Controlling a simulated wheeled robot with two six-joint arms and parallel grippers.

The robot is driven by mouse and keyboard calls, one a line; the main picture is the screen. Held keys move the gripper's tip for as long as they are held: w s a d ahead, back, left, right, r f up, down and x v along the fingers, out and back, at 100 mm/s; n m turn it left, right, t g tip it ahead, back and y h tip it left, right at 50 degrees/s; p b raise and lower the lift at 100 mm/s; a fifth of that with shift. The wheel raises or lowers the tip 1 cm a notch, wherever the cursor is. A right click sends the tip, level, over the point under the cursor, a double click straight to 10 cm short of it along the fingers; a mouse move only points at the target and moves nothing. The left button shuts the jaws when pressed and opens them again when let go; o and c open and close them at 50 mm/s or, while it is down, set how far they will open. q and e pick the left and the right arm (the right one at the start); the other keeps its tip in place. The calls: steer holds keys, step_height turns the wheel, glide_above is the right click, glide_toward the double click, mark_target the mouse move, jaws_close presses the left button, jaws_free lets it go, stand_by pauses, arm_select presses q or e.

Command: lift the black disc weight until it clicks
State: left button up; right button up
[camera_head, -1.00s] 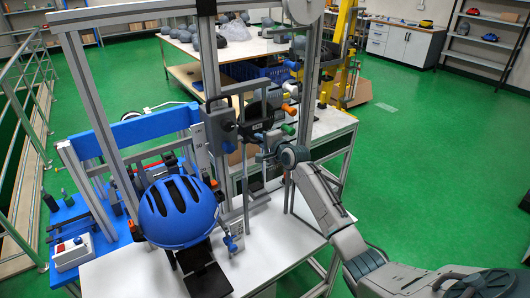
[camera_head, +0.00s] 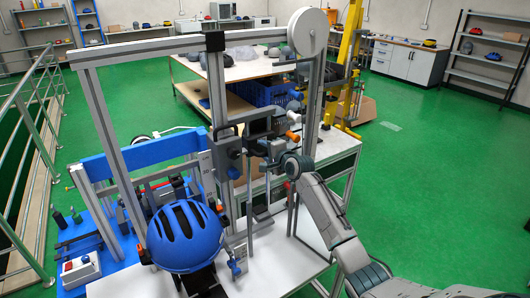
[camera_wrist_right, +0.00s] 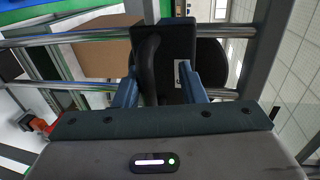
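The black disc weight (camera_head: 260,127) hangs on the vertical rods of the drop tower (camera_head: 215,95), partly hidden by metal parts. My right gripper (camera_head: 270,148) is just below it at the tower. In the right wrist view, the two blue fingers stand on both sides of a black block with a curved bar, and appear shut on it. The dark rounded edge of the disc weight (camera_wrist_right: 212,62) shows behind the block. Contact at the fingertips is partly hidden. My left gripper is not in view.
A blue helmet (camera_head: 184,236) sits low in the tower, left of the rods. A white pulley wheel (camera_head: 307,32) is at the top. A control box (camera_head: 80,269) stands at the lower left.

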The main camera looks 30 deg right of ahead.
steer(key=shift+r, duration=0.1)
steer(key=shift+s+d+b, duration=0.1)
steer(key=shift+s+b, duration=0.2)
steer(key=shift+s, duration=0.25)
steer(key=b+v, duration=0.2)
steer(key=v, duration=0.7)
steer(key=shift+s+b, duration=0.3)
steer(key=shift+b, duration=0.1)
